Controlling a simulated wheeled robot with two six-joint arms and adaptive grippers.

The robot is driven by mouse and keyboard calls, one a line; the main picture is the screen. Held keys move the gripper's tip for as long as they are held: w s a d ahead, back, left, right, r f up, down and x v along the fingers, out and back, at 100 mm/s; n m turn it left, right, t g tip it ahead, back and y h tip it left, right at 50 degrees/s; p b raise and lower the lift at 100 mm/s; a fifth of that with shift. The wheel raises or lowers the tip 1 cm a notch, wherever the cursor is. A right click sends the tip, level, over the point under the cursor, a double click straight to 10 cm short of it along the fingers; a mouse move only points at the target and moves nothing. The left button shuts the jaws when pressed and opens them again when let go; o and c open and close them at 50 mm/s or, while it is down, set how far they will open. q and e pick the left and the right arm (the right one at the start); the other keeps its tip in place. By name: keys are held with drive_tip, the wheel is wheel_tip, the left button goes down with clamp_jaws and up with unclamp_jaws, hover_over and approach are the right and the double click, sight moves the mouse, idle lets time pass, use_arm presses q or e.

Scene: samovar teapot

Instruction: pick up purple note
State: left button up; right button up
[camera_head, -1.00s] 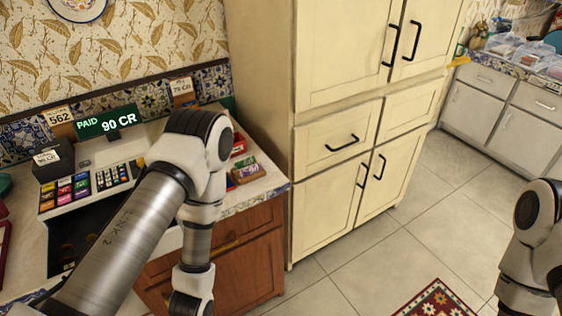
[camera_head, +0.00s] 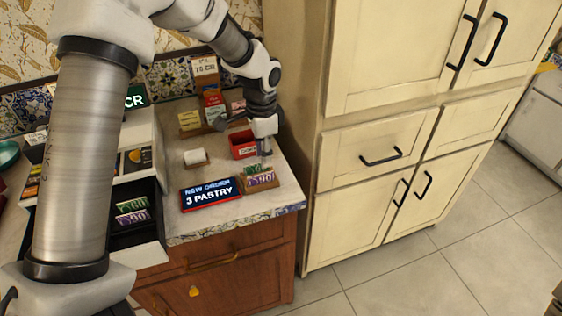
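A purple note (camera_head: 262,180) lies with a green note (camera_head: 252,169) in a small wooden holder at the counter's front right. My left gripper (camera_head: 265,155) points down just above and behind these notes. Its fingers are small and seen edge-on, so I cannot tell whether they are open or touch a note. Another purple note (camera_head: 133,217) lies in the open cash drawer (camera_head: 148,248), in front of a green note (camera_head: 132,205). My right gripper is out of view.
A lit order sign (camera_head: 211,195) reading "3 PASTRY" stands left of the holder. A red box (camera_head: 243,144) and a paper roll (camera_head: 195,157) are behind. A tall cream cabinet (camera_head: 390,60) closes off the counter's right side. My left arm covers much of the register.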

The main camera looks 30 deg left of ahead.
sight(261, 175)
use_arm(q)
drive_tip(key=shift+w+f, duration=0.45)
drive_tip(key=shift+s+d+f, duration=0.1)
drive_tip(key=shift+s+f, duration=0.25)
drive_tip(key=shift+s, duration=0.05)
drive_tip(key=s, duration=0.1)
drive_tip(key=s+p, duration=0.1)
drive_tip(key=s, duration=0.1)
drive_tip(key=shift+s+a+f, duration=0.2)
drive_tip(key=shift+s+f, duration=0.1)
drive_tip(key=shift+f, duration=0.1)
drive_tip(key=shift+s+f, duration=0.15)
drive_tip(key=shift+f, duration=0.65)
drive_tip(key=w+f, duration=0.2)
drive_tip(key=shift+w+f, duration=0.15)
drive_tip(key=shift+f, duration=0.25)
drive_tip(key=shift+s+r, duration=0.3)
drive_tip(key=shift+s, duration=0.1)
drive_tip(key=c, duration=0.5)
clamp_jaws()
drive_tip(key=shift+w+f, duration=0.1)
drive_tip(key=shift+w, duration=0.1)
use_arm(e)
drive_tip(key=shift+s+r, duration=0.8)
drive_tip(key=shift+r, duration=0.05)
use_arm(q)
drive_tip(key=shift+d, duration=0.1)
